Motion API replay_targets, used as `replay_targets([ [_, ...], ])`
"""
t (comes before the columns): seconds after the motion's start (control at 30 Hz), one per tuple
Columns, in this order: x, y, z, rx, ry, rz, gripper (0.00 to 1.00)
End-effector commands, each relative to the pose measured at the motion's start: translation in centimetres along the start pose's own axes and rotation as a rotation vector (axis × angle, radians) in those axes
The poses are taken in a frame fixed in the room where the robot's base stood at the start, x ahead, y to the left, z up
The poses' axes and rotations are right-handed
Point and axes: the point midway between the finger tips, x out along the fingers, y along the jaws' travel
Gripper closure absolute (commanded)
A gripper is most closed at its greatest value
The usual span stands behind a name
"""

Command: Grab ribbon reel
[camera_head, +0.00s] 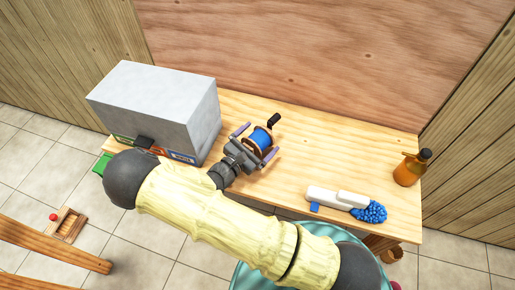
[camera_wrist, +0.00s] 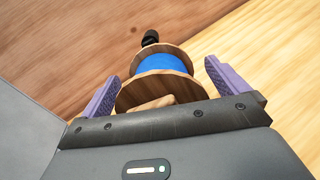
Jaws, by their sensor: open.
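The ribbon reel is a wooden spool wound with blue ribbon, with a dark handle at its far end. In the head view the ribbon reel (camera_head: 261,138) is on the wooden workbench, right of the grey box. My gripper (camera_head: 254,143) is open, with its purple fingers on either side of the reel. In the wrist view the reel (camera_wrist: 160,65) lies between the two fingertips of my gripper (camera_wrist: 162,75), with visible gaps to both. The reel's near lower part is hidden behind the gripper body.
The grey box (camera_head: 165,95) stands close on the left of my gripper. A white brush with blue bristles (camera_head: 345,199) and an amber bottle (camera_head: 408,170) are on the workbench (camera_head: 330,150) to the right. A teal round container (camera_head: 315,232) is below the front edge. The bench between reel and bottle is clear.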

Motion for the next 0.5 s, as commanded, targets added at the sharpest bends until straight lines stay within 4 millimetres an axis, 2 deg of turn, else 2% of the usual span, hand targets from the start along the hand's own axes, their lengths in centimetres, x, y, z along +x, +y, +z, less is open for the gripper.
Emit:
replay_targets([
  [0.43,-0.03,-0.02,-0.02,0.000,0.000,0.000,0.01],
  [0.47,-0.03,-0.02,-0.02,0.000,0.000,0.000,0.03],
  [0.5,-0.03,-0.02,-0.02,0.000,0.000,0.000,0.11],
])
